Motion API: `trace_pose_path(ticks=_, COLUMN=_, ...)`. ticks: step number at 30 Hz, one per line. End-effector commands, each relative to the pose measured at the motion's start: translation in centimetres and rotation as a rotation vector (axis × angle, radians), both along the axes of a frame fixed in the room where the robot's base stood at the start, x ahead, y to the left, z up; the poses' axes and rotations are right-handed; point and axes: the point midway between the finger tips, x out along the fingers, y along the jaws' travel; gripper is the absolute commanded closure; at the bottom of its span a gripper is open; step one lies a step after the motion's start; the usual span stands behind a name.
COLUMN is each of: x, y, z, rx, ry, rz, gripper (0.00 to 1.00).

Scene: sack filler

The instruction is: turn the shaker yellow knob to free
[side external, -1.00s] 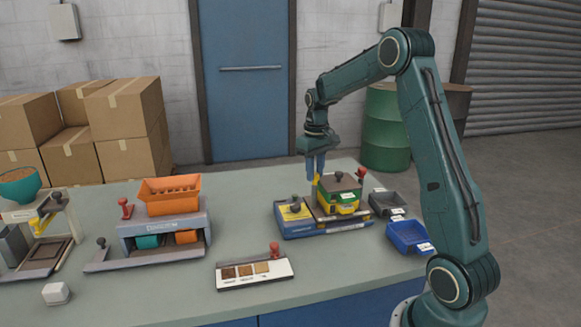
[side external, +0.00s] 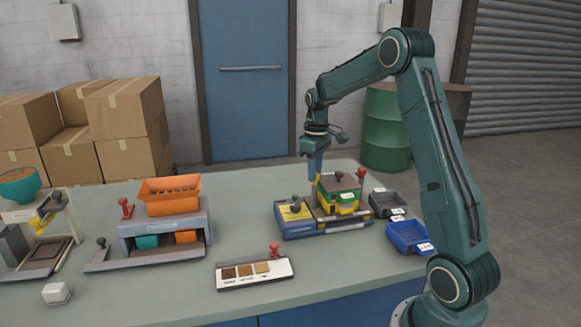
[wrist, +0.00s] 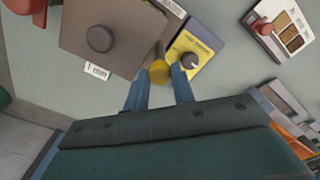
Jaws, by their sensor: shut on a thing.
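The shaker (side external: 300,229) stands at the right of the bench, with a blue base and a stack of green and yellow trays under a brown lid (wrist: 125,20). The yellow knob (wrist: 159,72) tops a short post beside the lid in the wrist view. My gripper (side external: 316,180) points straight down at it, with its blue fingers on either side, shut on the knob. In the side view the fingers overlap and mostly hide the knob. A yellow panel (wrist: 203,42) with a dark dial (wrist: 189,60) lies beside it. I cannot read the knob's setting.
A black tray (side external: 385,203) and a blue tray (side external: 408,237) sit right of the shaker. A sample board (side external: 255,273) lies in front. An orange-hopper machine (side external: 165,220) stands left, with clear bench between.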

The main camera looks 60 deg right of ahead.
Motion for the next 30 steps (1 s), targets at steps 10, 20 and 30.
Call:
trace_pose_path(ticks=10, x=0.0, y=0.0, z=0.1, rx=-0.001, ry=-0.002, rz=0.0, gripper=0.53)
trace_pose_path(ticks=20, x=0.0, y=0.0, z=0.8, rx=-0.001, ry=-0.002, rz=0.0, gripper=0.53)
trace_pose_path(ticks=30, x=0.1, y=-0.1, z=5.0, rx=-0.004, ry=-0.005, rz=0.0, gripper=0.53)
